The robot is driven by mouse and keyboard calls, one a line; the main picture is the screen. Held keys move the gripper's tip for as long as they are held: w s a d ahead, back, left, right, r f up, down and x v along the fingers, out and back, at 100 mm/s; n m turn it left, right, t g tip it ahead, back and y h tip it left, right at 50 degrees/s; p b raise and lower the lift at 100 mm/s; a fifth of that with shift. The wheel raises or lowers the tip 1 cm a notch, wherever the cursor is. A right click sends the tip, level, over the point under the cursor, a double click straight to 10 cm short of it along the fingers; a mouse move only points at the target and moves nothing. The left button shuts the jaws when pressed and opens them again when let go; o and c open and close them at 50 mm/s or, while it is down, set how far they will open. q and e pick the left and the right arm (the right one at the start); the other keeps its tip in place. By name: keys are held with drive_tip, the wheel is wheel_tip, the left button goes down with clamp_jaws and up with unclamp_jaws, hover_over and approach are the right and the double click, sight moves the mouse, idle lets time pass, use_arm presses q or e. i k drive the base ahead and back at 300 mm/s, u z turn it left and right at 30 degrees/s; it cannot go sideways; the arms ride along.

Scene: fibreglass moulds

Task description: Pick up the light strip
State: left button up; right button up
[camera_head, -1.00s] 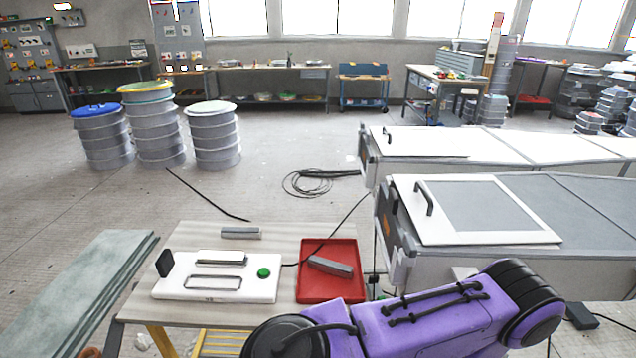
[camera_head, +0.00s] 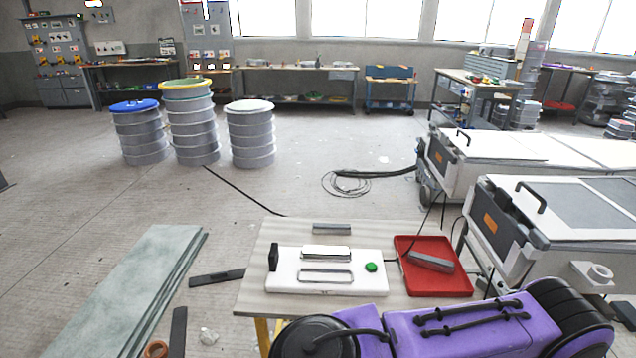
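I cannot tell for certain which piece is the light strip. One grey bar (camera_head: 332,229) lies near the back edge of the light wooden table (camera_head: 262,285). A second grey bar (camera_head: 431,262) lies tilted inside the red tray (camera_head: 456,286) on the table's right. Neither gripper shows.
Grey-green boards (camera_head: 132,290) lie on the left, with dark strips on the floor (camera_head: 217,277) between them and the table. White-topped machines (camera_head: 560,225) stand close on the right. Drums (camera_head: 250,137) stand further back. The floor between drums and table is mostly clear, apart from cables (camera_head: 362,183).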

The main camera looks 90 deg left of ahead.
sight(317, 228)
drive_tip(key=k, duration=0.35)
drive_tip(key=u, duration=0.9)
